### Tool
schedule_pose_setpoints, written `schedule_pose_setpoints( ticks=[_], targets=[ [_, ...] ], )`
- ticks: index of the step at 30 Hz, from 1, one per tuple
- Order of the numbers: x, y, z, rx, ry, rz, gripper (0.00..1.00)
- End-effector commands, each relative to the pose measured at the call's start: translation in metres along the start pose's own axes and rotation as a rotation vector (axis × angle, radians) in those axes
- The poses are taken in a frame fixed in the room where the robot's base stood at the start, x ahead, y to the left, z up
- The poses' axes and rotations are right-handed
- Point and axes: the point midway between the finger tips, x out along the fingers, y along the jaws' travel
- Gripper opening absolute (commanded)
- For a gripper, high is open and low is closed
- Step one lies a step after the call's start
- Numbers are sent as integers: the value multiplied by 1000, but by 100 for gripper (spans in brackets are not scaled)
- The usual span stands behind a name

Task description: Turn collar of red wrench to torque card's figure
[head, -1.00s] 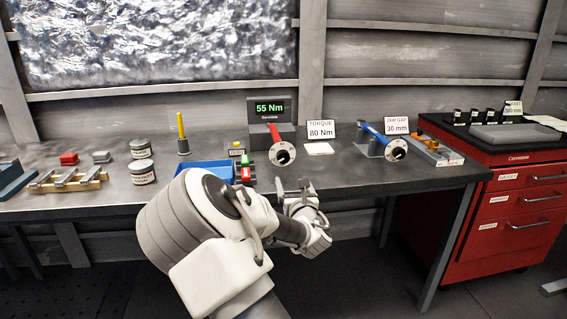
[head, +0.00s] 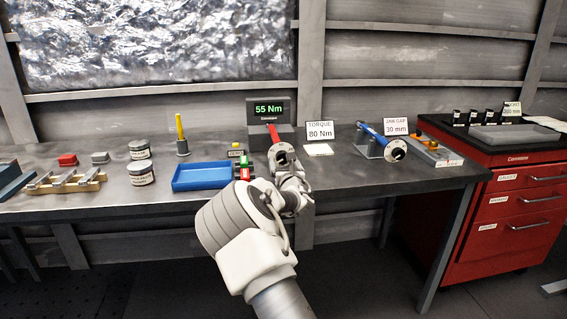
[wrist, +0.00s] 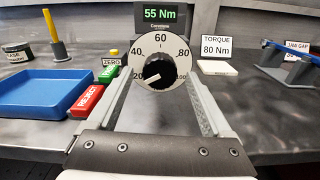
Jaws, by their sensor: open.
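The red wrench (head: 272,133) lies on its stand on the bench, its collar end facing me. In the wrist view the collar is a black knob (wrist: 159,71) in a white dial marked 20 to 100, its white pointer at the lower left near 20. The display (head: 269,109) behind it reads 55 Nm. The torque card (head: 320,131) to its right reads 80 Nm. My gripper (wrist: 163,100) is open, its fingers on either side of the knob's line from below. I cannot tell whether they reach around it. The arm partly hides this in the head view.
A white pad (head: 319,149) lies right. A blue wrench (head: 371,134) with a 30 mm jaw gap card (head: 396,126) stands farther right.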

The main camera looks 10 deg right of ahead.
Motion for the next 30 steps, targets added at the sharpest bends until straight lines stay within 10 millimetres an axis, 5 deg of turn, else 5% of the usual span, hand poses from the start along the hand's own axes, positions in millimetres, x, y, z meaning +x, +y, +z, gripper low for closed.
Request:
schedule_pose_setpoints(
  ticks=[13,26,30],
  targets=[
    [6,0,0,0,0,1,82],
    [6,0,0,0,0,0,5],
    [6,0,0,2,0,0,0]
  ],
)
